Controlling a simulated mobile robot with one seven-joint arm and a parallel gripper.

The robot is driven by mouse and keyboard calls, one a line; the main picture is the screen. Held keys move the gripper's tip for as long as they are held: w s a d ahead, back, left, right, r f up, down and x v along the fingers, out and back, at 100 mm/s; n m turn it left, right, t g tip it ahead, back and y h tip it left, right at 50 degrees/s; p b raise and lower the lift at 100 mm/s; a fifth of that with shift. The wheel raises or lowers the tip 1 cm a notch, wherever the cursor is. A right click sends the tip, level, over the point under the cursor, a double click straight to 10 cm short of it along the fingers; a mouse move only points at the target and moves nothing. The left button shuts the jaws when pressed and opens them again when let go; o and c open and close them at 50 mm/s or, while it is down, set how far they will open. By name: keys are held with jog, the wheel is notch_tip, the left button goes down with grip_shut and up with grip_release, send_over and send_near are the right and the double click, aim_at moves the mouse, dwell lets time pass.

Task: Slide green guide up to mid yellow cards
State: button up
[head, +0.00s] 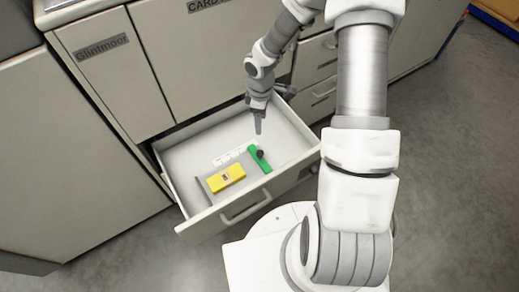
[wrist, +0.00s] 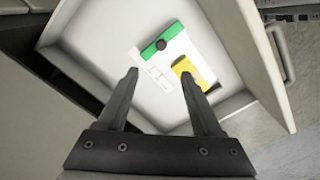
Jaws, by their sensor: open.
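The green guide (head: 260,159) is a flat bar with a dark round knob, inside the open drawer (head: 185,149). The yellow cards (head: 227,178) lie to its left on a grey base, with a visible gap between them and the guide. In the wrist view the green guide (wrist: 159,44) is beyond my fingertips, and the yellow cards (wrist: 190,73) are partly hidden behind my right finger. My gripper (head: 258,128) is over the drawer, beyond the guide's far end. In the wrist view my gripper (wrist: 158,74) has its fingers spread, with nothing between them.
A white marked strip (head: 232,155) lies in the drawer along the far side of the cards and guide. The drawer's walls and front handle (head: 245,207) surround the space. Closed cabinet fronts (head: 110,65) stand behind. The drawer floor to the right of the guide is clear.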

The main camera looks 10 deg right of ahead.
aim_at(260, 152)
notch_tip(260, 152, down, 18)
jog(key=b, duration=0.6)
jog(key=shift+a+f, duration=0.15)
jog(key=shift+f, duration=0.05)
grip_shut()
dwell(1.1)
